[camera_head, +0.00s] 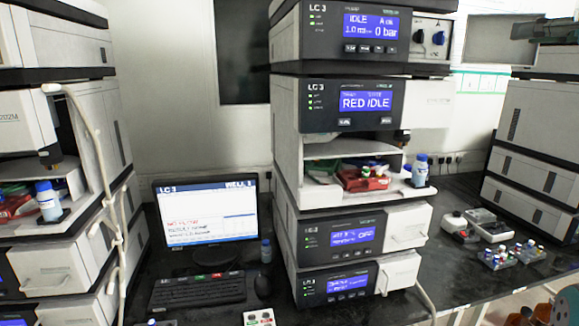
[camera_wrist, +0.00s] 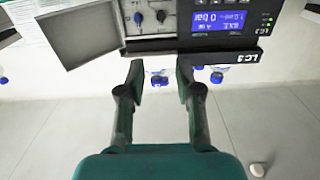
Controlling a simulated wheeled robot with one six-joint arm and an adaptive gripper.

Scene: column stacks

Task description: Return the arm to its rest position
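My gripper (camera_wrist: 160,77) shows in the wrist view with its two dark fingers apart and nothing between them. Its teal body fills the bottom of that view. Beyond the fingertips is the front of an upper LC 3 module (camera_wrist: 222,20), seen upside down, with a lit blue display reading 0 bar and two knobs. Blue-capped bottles (camera_wrist: 158,78) show behind the fingers; I cannot tell their distance. In the head view, a grey and teal shape enters at the top right edge; I cannot tell whether it is my gripper.
The middle LC 3 stack (camera_head: 340,175) stands on the black bench (camera_head: 460,270), with a monitor (camera_head: 210,212) and keyboard (camera_head: 198,290) to its left. Other stacks stand at both sides. A blue-capped bottle (camera_head: 420,172) and vial racks (camera_head: 498,258) are near the middle stack.

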